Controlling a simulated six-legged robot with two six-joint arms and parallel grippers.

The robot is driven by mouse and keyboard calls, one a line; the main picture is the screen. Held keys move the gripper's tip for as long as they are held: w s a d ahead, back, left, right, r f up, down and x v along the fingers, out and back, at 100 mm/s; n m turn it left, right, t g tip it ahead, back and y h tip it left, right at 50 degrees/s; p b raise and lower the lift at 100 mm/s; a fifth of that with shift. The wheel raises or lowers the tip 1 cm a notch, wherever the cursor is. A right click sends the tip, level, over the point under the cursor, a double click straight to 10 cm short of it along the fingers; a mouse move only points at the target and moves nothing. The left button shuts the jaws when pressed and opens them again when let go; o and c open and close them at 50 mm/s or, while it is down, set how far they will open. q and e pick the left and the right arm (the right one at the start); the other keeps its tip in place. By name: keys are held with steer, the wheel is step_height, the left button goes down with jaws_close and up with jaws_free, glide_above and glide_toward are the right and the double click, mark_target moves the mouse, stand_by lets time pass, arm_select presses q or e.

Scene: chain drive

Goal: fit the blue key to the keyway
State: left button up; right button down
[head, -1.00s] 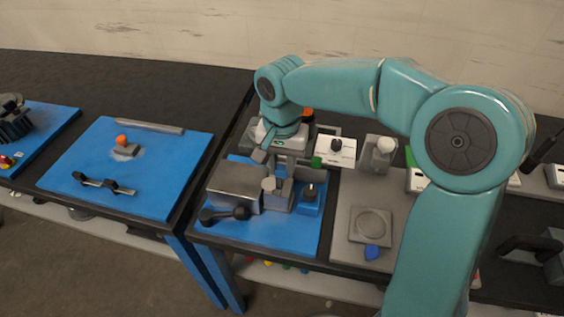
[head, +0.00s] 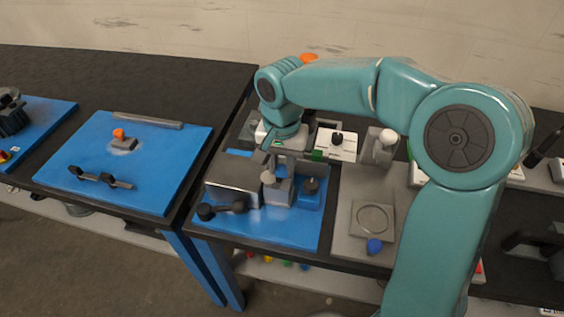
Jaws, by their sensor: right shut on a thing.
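My right gripper (head: 272,158) points down over the blue base plate, directly above a grey block (head: 279,191) with a grey knob (head: 268,178). Its fingers are small and partly hidden. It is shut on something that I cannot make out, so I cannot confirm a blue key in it. I cannot make out the keyway either. A rounded blue piece (head: 374,246) sits at the front edge of the grey plate to the right; I cannot tell what it is. My left gripper is not in view.
A blue block with a black knob (head: 311,187) stands right of the grey block. A metal box (head: 233,180) and a black-ended handle (head: 222,210) are to the left. A white box (head: 337,144) stands behind. The left blue board (head: 90,155) has free room.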

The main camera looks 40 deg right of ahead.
mark_target(282, 168)
steer(key=shift+f+b, duration=0.65)
steer(key=shift+f, duration=0.25)
steer(key=c, duration=0.8)
jaws_free()
steer(key=shift+r, duration=0.1)
step_height(282, 168, up, 16)
steer(key=shift+r+p, duration=0.1)
steer(key=shift+p, duration=1.05)
